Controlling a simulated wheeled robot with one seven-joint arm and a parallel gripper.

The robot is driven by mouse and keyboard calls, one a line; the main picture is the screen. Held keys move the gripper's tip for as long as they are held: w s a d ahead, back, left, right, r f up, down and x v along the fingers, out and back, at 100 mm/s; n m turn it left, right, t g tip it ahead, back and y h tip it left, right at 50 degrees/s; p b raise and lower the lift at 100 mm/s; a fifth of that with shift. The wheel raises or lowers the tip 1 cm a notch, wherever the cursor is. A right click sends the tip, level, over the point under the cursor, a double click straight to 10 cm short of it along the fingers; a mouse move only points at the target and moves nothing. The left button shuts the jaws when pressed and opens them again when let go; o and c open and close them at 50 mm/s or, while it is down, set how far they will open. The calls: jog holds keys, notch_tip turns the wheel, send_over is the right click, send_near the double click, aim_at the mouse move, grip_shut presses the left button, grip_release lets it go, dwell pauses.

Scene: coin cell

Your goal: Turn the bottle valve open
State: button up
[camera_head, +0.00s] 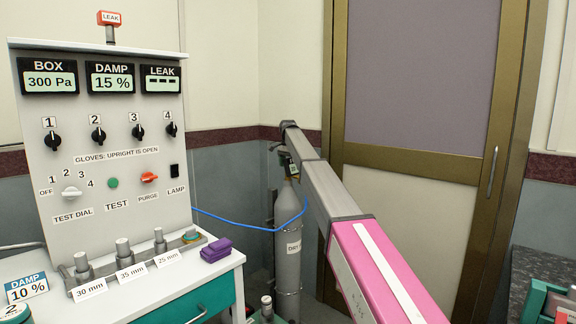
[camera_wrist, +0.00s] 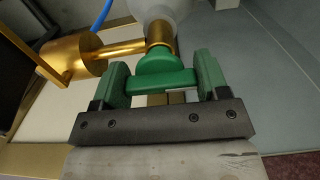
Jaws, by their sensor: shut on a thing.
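The gas bottle (camera_head: 288,240) is a tall grey cylinder standing at the back, between the panel and the door. A blue hose (camera_head: 235,222) runs to it from the panel. In the wrist view its green valve handwheel (camera_wrist: 166,72) sits between the two green fingers of my gripper (camera_wrist: 165,82), which is shut on it. Brass fittings (camera_wrist: 90,54) lead left from the valve, and the pale bottle top shows above. In the head view my arm reaches to the bottle's top and hides most of the valve.
A control panel (camera_head: 120,200) with dials and displays stands on a bench at left. A brown-framed door (camera_head: 430,170) is behind my arm at right. A green object (camera_head: 545,298) sits at the lower right.

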jog(key=shift+r, duration=0.1)
jog(key=o, duration=0.9)
jog(key=shift+o, duration=0.2)
notch_tip(320, 180, up, 11)
jog(key=shift+f, duration=0.15)
